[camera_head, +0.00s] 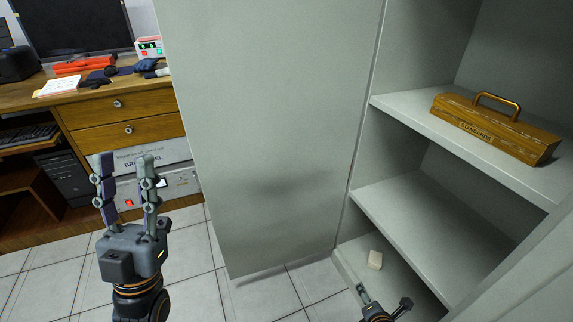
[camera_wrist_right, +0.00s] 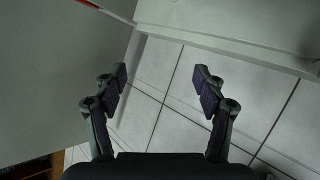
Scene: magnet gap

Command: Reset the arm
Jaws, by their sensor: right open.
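My left gripper (camera_head: 123,162) stands upright in the left of the head view, its two fingers apart and nothing between them. It is in front of the desk, left of the grey cabinet door. My right gripper (camera_head: 383,297) shows at the bottom of the head view, low in front of the open cabinet. In the right wrist view its fingers (camera_wrist_right: 160,76) are spread, with only floor tiles between them. Most of the right arm is out of view.
The open grey cabinet door (camera_head: 270,120) stands between the grippers. A wooden toolbox (camera_head: 490,125) sits on the cabinet's upper shelf (camera_head: 405,108). A wooden desk (camera_head: 95,98) is at the left. Tiled floor (camera_head: 270,298) is clear.

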